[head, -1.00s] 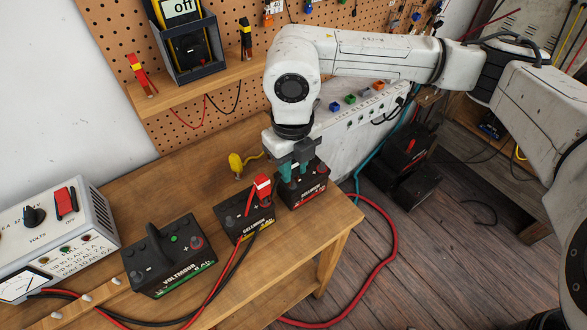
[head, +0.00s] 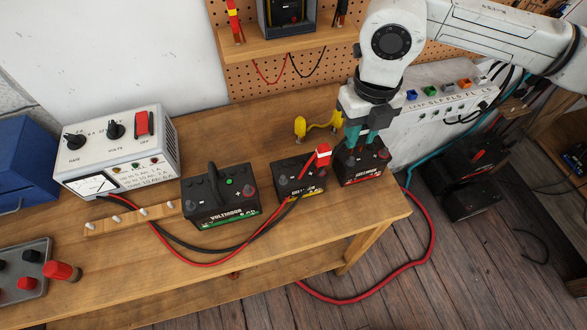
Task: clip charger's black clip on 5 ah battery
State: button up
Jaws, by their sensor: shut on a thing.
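Three black batteries stand in a row on the bench: a large green-striped one (head: 222,209), a yellow-striped middle one (head: 308,188) and a red-striped right one (head: 362,175). Their small Ah figures are hard to read. The charger's red clip (head: 323,155) is at the middle battery's right top edge. The charger's black cable (head: 240,246) runs to the gap between the middle and right batteries. My gripper (head: 360,142), with teal fingers, points down at the right battery's top. It is shut on what seems to be the black clip, mostly hidden by the fingers.
The charger (head: 118,148) stands at the bench's left back, a pegged wooden strip (head: 130,218) before it. A yellow clamp (head: 300,127) lies behind the batteries. A grey tray (head: 22,268) is front left. The bench's right edge is close to the right battery.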

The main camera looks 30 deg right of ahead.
jog(key=shift+r, duration=0.1)
notch_tip(320, 180, up, 10)
jog(key=p, duration=0.3)
jog(key=shift+p, duration=0.4)
jog(key=w+a+b, duration=0.4)
jog(key=a+b, duration=0.1)
jog(key=a, duration=0.9)
jog(key=b, duration=0.9)
send_over(283, 177)
notch_tip(283, 177, down, 10)
jog(key=shift+f, duration=0.1)
jog(key=shift+f+b, duration=0.85)
jog(key=shift+b, duration=0.1)
jog(key=shift+f, duration=0.15)
jog(key=shift+f+b, duration=1.05)
jog(key=shift+b, duration=0.1)
